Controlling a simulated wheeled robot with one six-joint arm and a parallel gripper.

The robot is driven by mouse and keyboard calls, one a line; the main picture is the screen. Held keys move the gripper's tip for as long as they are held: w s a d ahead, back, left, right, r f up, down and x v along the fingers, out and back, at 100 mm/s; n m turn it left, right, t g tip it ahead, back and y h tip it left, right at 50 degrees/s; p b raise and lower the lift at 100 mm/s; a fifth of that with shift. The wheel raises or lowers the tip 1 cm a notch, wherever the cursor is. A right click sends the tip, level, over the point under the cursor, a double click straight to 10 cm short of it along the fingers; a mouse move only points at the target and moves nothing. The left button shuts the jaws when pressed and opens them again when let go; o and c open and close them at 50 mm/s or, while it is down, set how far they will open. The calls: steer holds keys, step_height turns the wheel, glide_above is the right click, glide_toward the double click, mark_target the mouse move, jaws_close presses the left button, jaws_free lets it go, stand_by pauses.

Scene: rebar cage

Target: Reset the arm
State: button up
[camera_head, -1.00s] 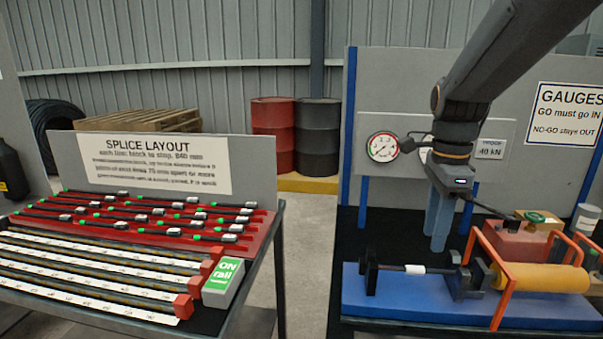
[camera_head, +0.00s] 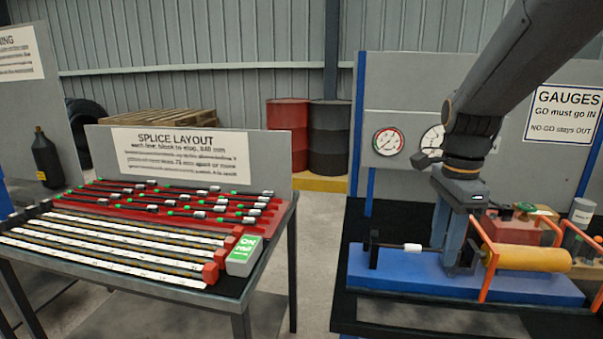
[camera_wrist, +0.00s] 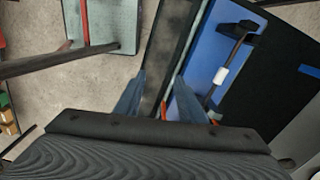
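My gripper (camera_head: 446,254) hangs fingers-down over the blue press base at the right-hand bench in the head view. In the wrist view, my gripper (camera_wrist: 158,82) shows two blue-grey fingers apart, with nothing between them. The blue press base (camera_head: 400,275) carries a dark bar (camera_head: 388,246) with a white sleeve (camera_head: 412,247). In the wrist view the bar and white sleeve (camera_wrist: 221,75) lie to the right of the fingers. My fingers hide part of the press clamp in the head view. I cannot tell whether they touch the base.
A gauge panel (camera_head: 400,100) stands behind. The splice layout table (camera_head: 262,290) is at left, across an open floor gap (camera_head: 318,270).

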steer(key=s+a+f+n, duration=0.4)
steer(key=f+n, duration=0.2)
steer(key=n, duration=0.3)
steer(key=s+a+f+n, duration=0.4)
steer(key=s+f+n, duration=0.1)
steer(key=n, duration=0.4)
steer(key=shift+s+a+f+t, duration=0.2)
steer(key=shift+a+f+t, duration=0.15)
steer(key=shift+f, duration=0.5)
steer(key=shift+d, duration=0.1)
